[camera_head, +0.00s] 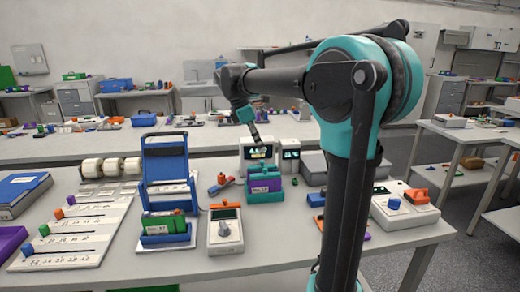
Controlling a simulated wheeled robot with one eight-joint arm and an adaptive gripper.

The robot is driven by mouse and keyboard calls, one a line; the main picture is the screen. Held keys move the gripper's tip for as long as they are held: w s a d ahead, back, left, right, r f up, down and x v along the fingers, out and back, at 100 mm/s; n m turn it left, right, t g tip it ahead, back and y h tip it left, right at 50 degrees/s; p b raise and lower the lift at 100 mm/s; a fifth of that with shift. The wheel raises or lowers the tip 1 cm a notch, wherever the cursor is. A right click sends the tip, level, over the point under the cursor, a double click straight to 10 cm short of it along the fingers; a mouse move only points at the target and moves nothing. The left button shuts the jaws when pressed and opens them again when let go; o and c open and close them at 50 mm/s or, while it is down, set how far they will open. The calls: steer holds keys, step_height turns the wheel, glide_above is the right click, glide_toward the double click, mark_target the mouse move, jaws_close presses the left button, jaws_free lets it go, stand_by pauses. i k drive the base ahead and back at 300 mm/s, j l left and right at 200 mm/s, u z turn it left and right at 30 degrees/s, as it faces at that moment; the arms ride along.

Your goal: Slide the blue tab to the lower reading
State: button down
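A small blue tab (27,249) sits near the left end of the front row on a white slider board (75,245) at the left of the near table. Printed numbers run along the board, too small to read surely. Orange and green tabs stand on the rows behind it. Two small display units, a larger one (248,141) and a smaller one (290,144), stand at the table's middle back; their readings are too small to read. My gripper (258,138) hangs in front of the larger display, far right of the blue tab. Its fingers are too small to judge.
A blue rack (166,160) and a handheld meter (225,230) stand between the slider board and my arm. A white box with knobs (405,208) is at right.

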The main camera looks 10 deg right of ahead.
mark_target(27, 249)
steer(key=k, duration=1)
